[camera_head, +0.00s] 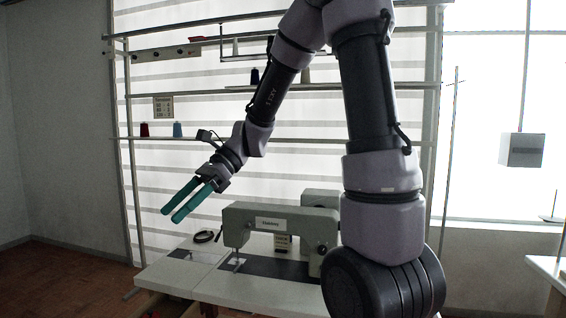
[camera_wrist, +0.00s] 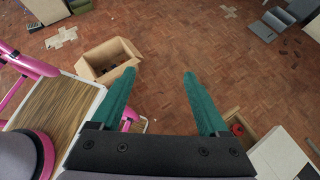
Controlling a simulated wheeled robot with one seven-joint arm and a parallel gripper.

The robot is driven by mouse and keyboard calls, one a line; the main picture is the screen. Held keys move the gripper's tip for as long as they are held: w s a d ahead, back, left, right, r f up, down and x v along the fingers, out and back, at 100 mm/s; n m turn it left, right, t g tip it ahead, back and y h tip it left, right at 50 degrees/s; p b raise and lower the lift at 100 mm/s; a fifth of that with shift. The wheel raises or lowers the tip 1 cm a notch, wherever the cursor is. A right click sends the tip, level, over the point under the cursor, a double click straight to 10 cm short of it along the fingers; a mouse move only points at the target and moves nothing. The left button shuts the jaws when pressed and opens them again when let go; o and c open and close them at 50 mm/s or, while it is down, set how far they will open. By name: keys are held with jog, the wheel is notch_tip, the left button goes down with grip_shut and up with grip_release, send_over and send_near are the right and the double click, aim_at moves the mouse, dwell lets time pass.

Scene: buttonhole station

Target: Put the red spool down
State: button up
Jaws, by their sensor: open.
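A dark red spool (camera_head: 144,130) stands upright on the lower rack shelf at the left in the head view, beside a blue spool (camera_head: 177,130). My gripper (camera_head: 171,215) is open, with teal fingers pointing down and left, below and to the right of the red spool. In the wrist view my gripper (camera_wrist: 159,73) has nothing between its fingers, only floor beyond them. A small round red thing (camera_wrist: 237,129) lies in a wooden open-topped compartment at the lower right of the wrist view; I cannot tell whether it is a spool.
A sewing machine (camera_head: 280,228) stands on a white table (camera_head: 258,291) below my arm. Rack rails (camera_head: 230,139) run behind the arm. In the wrist view, an open cardboard box (camera_wrist: 108,58) stands on the brick-patterned floor, and a pink-framed piece with a wooden top (camera_wrist: 58,112) is at left.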

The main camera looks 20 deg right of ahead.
jog(key=s+d+r+n+t+h, duration=0.1)
jog(key=d+r+n+t+h, duration=0.1)
jog(key=d, duration=0.5)
jog(key=s+d+r+n+t+h, duration=0.2)
jog(key=d+r+n+t+h, duration=0.1)
jog(key=d, duration=0.4)
jog(key=s+d+r+n+t+h, duration=0.2)
jog(key=d+r+n+t+h, duration=0.1)
jog(key=d+n+t, duration=0.3)
jog(key=shift+s+d+r, duration=0.25)
jog(key=shift+d+r, duration=0.15)
jog(key=shift+r, duration=0.05)
